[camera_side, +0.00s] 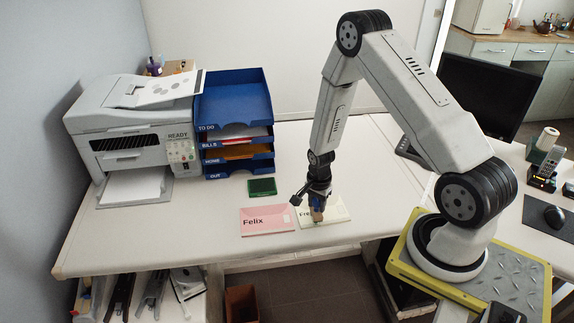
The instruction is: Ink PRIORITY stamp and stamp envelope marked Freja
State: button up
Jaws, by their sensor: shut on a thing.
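My gripper (318,196) points down at the front of the desk and is shut on a small stamp (317,215) with a tan lower part. The jaws hide most of the stamp. The stamp is over the left part of a cream envelope (337,210), whose name is partly covered and only its first letters show. I cannot tell if the stamp touches the paper. A pink envelope (267,228) marked Felix lies just left of it. A green ink pad (262,187) lies behind the pink envelope. No stamp mark can be made out.
A blue letter tray stack (236,95) stands behind the ink pad, with a white printer (135,130) to its left. A dark monitor (478,95) stands at the right. The white desk (170,235) is clear at the front left.

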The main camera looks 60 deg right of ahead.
jog(key=shift+r, duration=2.25)
